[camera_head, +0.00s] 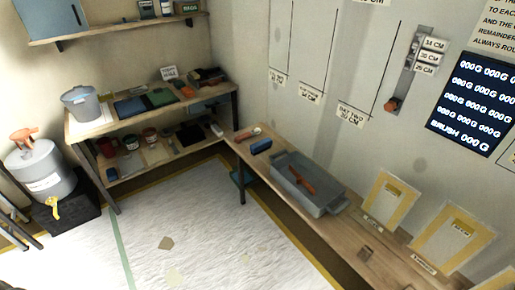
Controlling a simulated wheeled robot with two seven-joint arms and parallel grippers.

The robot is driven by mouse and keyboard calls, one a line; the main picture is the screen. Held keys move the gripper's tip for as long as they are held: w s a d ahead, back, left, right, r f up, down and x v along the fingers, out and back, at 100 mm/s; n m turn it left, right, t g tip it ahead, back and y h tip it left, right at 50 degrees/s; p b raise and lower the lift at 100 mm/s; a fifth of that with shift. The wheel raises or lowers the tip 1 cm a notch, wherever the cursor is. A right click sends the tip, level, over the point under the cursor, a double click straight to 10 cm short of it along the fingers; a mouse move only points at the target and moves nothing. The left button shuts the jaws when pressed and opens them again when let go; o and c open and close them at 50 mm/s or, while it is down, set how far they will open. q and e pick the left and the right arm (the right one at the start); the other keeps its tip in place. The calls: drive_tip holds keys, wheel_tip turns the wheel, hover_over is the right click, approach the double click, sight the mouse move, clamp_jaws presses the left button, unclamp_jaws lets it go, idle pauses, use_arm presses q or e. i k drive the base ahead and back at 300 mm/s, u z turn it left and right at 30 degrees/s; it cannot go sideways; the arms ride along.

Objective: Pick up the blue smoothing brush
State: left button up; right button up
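A small blue block-shaped item (261,146), which looks like the blue smoothing brush, lies on the long wooden bench (350,236) along the wall. It sits just left of the grey tray and apart from it. Its bristles are too small to make out. Neither of my grippers shows in the head view, so their state is hidden.
The grey tray (333,207) on the bench holds a reddish-brown tool (301,180). A small red and pale item (255,131) lies behind the blue one. A crowded shelf table (152,112) stands at the back left. The white-covered floor (205,235) is mostly clear.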

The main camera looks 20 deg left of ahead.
sight(259, 147)
drive_tip(key=u, duration=1.45)
drive_tip(key=i, duration=3.55)
drive_tip(key=z, duration=4)
